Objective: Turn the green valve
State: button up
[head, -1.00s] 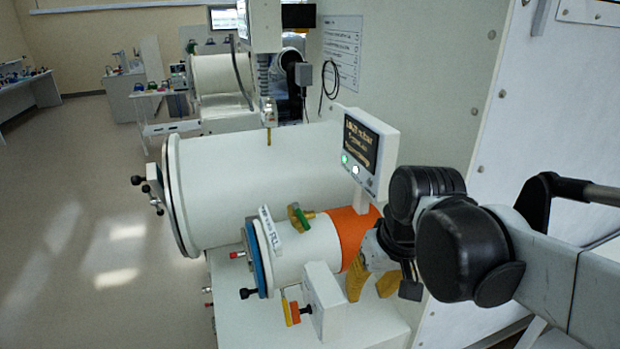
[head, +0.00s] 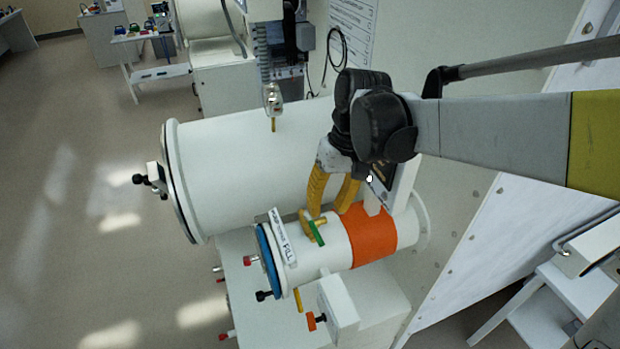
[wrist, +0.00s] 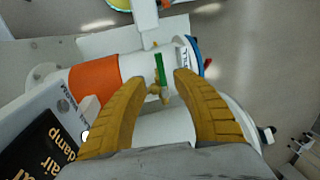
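The green valve (head: 317,233) has a green lever handle on a brass body and sits on top of the small white cylinder. It also shows in the wrist view (wrist: 160,70), just ahead of and between the fingertips. My gripper (head: 328,207) has yellow fingers and reaches down from above, close to the valve. In the wrist view my gripper (wrist: 164,78) is open, with one finger on each side of the brass part. The left finger is very near the brass; I cannot tell whether they touch. The fingers hold nothing.
The small white cylinder (head: 327,255) has an orange band (head: 372,236) and a blue-rimmed end. A display box (head: 400,182) stands close beside my gripper. A large white chamber (head: 240,165) lies behind. Open floor (head: 90,220) is at the left.

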aim_at(319, 235)
jog(key=f, duration=0.3)
jog(key=a+f, duration=0.1)
jog(key=f, duration=0.4)
jog(key=shift+a+f, duration=0.3)
jog(key=shift+a, duration=0.05)
jog(key=shift+s, duration=0.1)
grip_shut()
